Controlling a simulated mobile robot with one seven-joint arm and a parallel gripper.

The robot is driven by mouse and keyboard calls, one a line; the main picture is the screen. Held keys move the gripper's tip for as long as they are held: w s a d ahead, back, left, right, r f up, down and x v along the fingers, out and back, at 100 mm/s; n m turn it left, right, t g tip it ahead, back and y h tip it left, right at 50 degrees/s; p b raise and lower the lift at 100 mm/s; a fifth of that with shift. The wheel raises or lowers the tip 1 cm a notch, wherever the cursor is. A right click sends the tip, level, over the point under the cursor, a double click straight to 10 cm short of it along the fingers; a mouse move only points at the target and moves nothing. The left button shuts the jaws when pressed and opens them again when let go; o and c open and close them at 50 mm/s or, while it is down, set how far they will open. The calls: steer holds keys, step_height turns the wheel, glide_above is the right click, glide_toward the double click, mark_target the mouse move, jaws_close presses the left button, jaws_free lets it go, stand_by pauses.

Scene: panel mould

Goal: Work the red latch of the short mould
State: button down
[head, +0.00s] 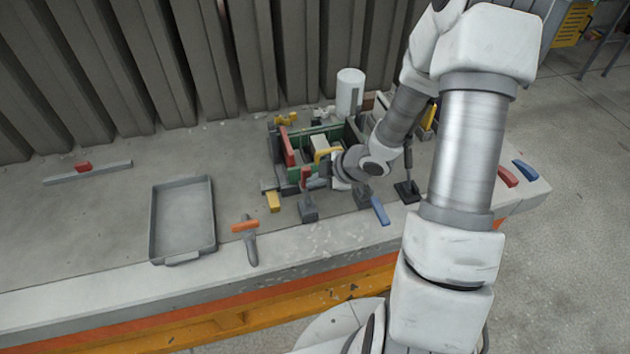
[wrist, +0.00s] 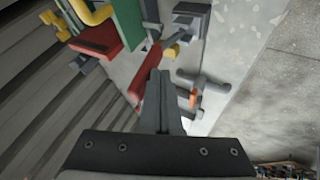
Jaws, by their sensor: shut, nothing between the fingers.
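The green-walled mould (head: 330,133) stands on the bench, with a red bar (head: 287,148) along its left side; the bar also shows in the wrist view (wrist: 97,38). In front of it is a red latch handle (head: 305,177), standing up from a dark grey base (head: 308,210). In the wrist view the red handle (wrist: 147,60) lies just beyond my fingertips. My gripper (head: 318,183) is shut and empty, its fingers pointing left beside the red handle. I cannot tell whether they touch it. My wrist hides part of the mould's right side.
A blue handle (head: 380,210) and a black lever (head: 407,190) stand to the right. A white cylinder (head: 349,92) stands behind. Bare bench surrounds the tray.

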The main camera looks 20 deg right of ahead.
steer(key=shift+w+r+p, duration=0.15)
steer(key=shift+w+p, duration=0.3)
steer(key=shift+w, duration=0.35)
steer(key=shift+w+r+p, duration=0.1)
steer(key=shift+w+p, duration=0.3)
steer(key=shift+w, duration=0.5)
steer(key=shift+s, duration=0.25)
